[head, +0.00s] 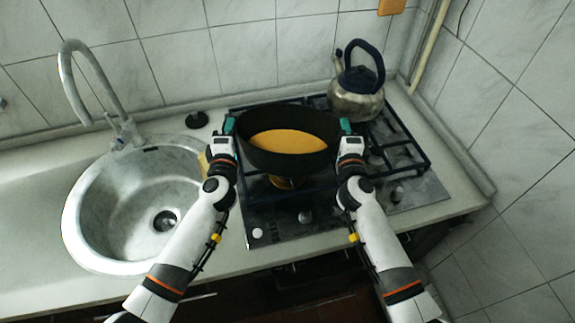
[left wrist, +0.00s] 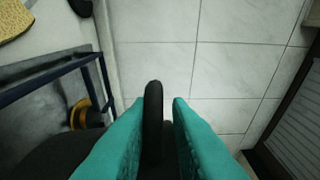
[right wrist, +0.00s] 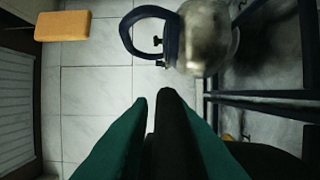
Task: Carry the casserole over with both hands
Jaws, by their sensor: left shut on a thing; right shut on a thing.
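The casserole is a dark round pot (head: 262,159) with yellow-orange contents (head: 288,142), in the middle of the head view over the gas hob. Whether it touches the hob grates or hangs above them I cannot tell for sure. My left gripper (head: 229,125) is shut on its left side; in the left wrist view the teal fingers (left wrist: 160,115) close around a dark handle (left wrist: 153,105). My right gripper (head: 345,126) is shut on its right side; in the right wrist view the fingers (right wrist: 165,110) close around the other dark handle (right wrist: 172,115). The pot looks about level.
A steel kettle (head: 355,104) with a dark blue handle stands at the hob's back right. The hob (head: 263,222) has dark grates and knobs. A round sink (head: 100,222) with a tap (head: 88,75) lies left. A black round thing (head: 197,120) sits behind. Tiled walls close the back and right.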

